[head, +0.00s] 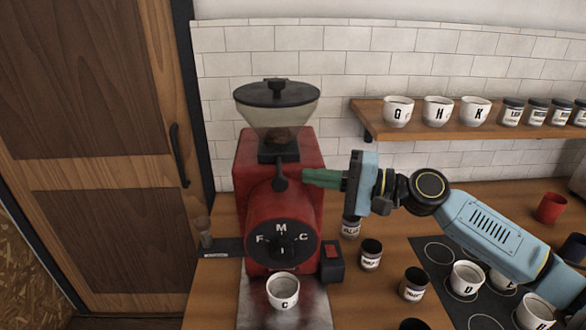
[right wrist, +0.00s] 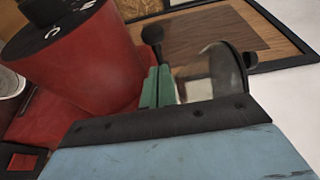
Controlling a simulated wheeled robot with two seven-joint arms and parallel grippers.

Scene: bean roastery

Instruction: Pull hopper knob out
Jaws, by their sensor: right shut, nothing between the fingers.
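The red grinder (head: 250,160) stands on the counter with a clear hopper (head: 277,115) under a black lid. The black hopper knob (head: 281,183) sits at the front, just below the hopper's dark neck. In the right wrist view the knob (right wrist: 152,35) shows as a black ball on a short stem, beyond the fingertips. My right gripper (head: 305,177) reaches in from the right, its green fingers pointing at the knob, a little to its right. In the right wrist view its fingers (right wrist: 157,88) are together and empty. My left gripper is not in view.
A white cup (head: 283,291) marked C stands under the grinder's dial (head: 283,240). Small dark jars (head: 370,254) stand on the counter to the right. A wall shelf (head: 450,121) with cups and jars is at the right. A wooden door (head: 90,150) is at the left.

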